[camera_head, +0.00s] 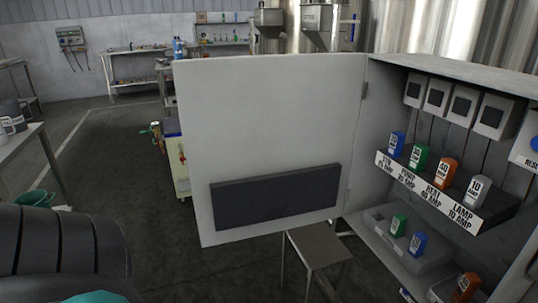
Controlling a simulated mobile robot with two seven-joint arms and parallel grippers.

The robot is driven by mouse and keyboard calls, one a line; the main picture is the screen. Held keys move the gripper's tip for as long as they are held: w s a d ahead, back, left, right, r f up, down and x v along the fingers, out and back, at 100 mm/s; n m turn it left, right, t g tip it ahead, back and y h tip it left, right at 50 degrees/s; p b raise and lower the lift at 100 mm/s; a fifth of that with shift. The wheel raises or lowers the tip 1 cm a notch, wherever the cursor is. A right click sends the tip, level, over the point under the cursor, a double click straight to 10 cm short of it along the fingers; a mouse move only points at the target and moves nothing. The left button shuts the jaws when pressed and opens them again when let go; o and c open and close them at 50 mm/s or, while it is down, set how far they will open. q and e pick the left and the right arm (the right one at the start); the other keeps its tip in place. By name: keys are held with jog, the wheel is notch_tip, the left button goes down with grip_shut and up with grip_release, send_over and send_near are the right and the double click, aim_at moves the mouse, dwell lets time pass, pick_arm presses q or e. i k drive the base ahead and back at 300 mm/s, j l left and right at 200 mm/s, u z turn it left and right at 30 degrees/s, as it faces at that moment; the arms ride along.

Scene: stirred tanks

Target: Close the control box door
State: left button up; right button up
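The control box (456,65) is at the right of the head view, with its front open. Its grey door (268,115) stands wide open to the left, hinged at the box's left edge. A dark rectangular pocket (276,196) is on the door's inner face. Inside the box, several coloured fuses sit in a labelled row (440,190), with several switches above. More fuses lie in a lower tray (378,222). A dark ribbed part of my arm fills the lower left corner. Neither gripper is in view.
A small metal stool (317,246) stands below the door and box. A table (28,150) with a white mug is at the left, and a green bucket (36,198) is below it. A yellowish cart (179,170) is behind the door's left edge. Open floor lies left of the door.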

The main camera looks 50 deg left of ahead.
aim_at(268, 140)
jog(key=j+z, duration=0.15)
jog(key=j, duration=0.75)
jog(key=k+j+z, duration=0.15)
jog(key=j, duration=0.7)
jog(key=j+z, duration=0.35)
jog(key=j, duration=0.5)
jog(key=j+z, duration=0.4)
jog(key=j, duration=0.45)
jog(key=k+j+z, duration=0.1)
jog(key=k+j, duration=0.15)
jog(key=k, duration=0.1)
